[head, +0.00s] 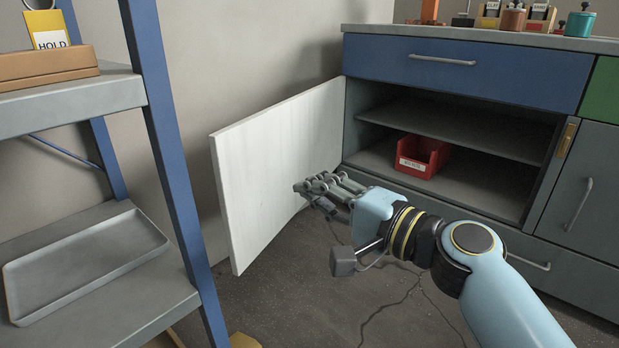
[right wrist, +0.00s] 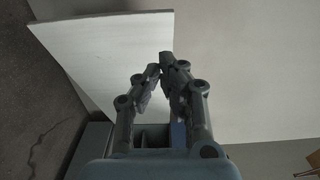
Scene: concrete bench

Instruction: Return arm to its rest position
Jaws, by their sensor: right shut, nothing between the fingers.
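My right gripper (head: 312,192) is in front of the inner face of the open white cabinet door (head: 270,160) in the head view. Its fingers are shut with nothing between them. In the right wrist view the fingertips (right wrist: 163,66) come together in front of the white door (right wrist: 105,55); whether they touch it I cannot tell. My right arm reaches in from the lower right. The cabinet (head: 350,120) stands open, its door swung out to the left. My left gripper does not show.
A red bin (head: 421,157) sits inside the cabinet on its floor. A blue drawer (head: 465,72) is above the opening. A blue-framed shelf rack (head: 165,130) stands at the left with a grey tray (head: 85,262). Cracked floor (head: 330,300) below my arm is clear.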

